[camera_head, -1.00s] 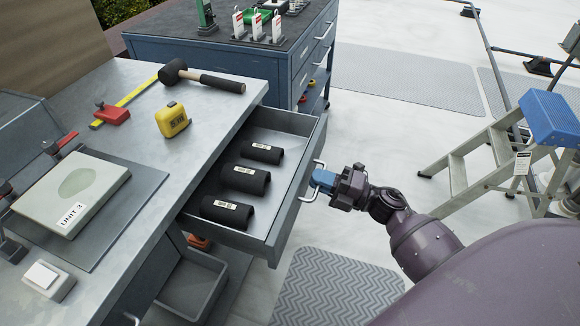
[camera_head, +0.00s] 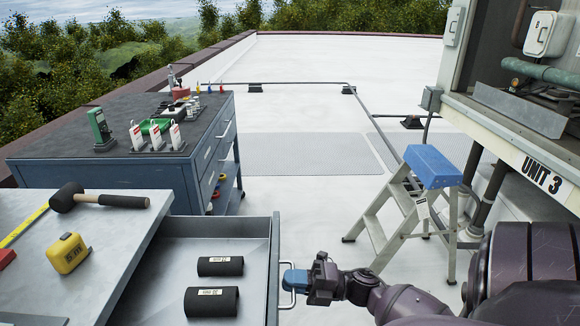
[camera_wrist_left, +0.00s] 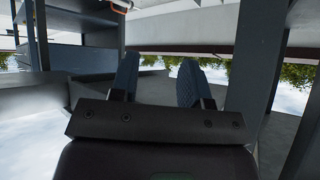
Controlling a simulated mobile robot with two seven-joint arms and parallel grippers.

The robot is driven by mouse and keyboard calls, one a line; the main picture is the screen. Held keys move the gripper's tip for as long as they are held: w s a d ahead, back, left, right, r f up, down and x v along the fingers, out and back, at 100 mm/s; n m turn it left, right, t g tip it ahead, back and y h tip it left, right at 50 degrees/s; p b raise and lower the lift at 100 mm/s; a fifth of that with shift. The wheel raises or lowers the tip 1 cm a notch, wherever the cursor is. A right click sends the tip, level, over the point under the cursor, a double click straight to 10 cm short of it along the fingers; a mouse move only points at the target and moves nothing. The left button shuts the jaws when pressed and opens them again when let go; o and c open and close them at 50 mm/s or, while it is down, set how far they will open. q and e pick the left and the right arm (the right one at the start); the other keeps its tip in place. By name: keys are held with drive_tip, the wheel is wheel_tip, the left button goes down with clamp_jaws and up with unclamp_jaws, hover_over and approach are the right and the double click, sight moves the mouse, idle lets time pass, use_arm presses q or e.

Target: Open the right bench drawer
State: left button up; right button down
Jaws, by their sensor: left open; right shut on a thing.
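The right bench drawer (camera_head: 262,238) stands pulled out from the metal-topped bench (camera_head: 112,226) in the head view. Dark foam tubes with white labels lie in it; two show, one (camera_head: 220,266) behind the other (camera_head: 211,301). My right gripper (camera_head: 291,281) is shut on the drawer's handle (camera_head: 286,296) at the drawer's front, its blue fingers at the bar. My left gripper (camera_wrist_left: 158,82) shows only in the left wrist view, its two blue fingers apart with nothing between them.
A mallet (camera_head: 98,198) and a yellow tape measure (camera_head: 67,253) lie on the bench top. A blue tool cabinet (camera_head: 110,174) stands behind the drawer. A stepladder (camera_head: 398,215) stands to the right. The pale floor between cabinet and ladder is clear.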

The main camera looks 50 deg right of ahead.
drive_tip(key=c, duration=1.2)
unclamp_jaws()
drive_tip(key=shift+c, duration=0.2)
drive_tip(key=shift+d, duration=0.1)
drive_tip(key=v, duration=1)
drive_tip(key=shift+s+d, duration=0.2)
drive_tip(key=shift+s, duration=0.1)
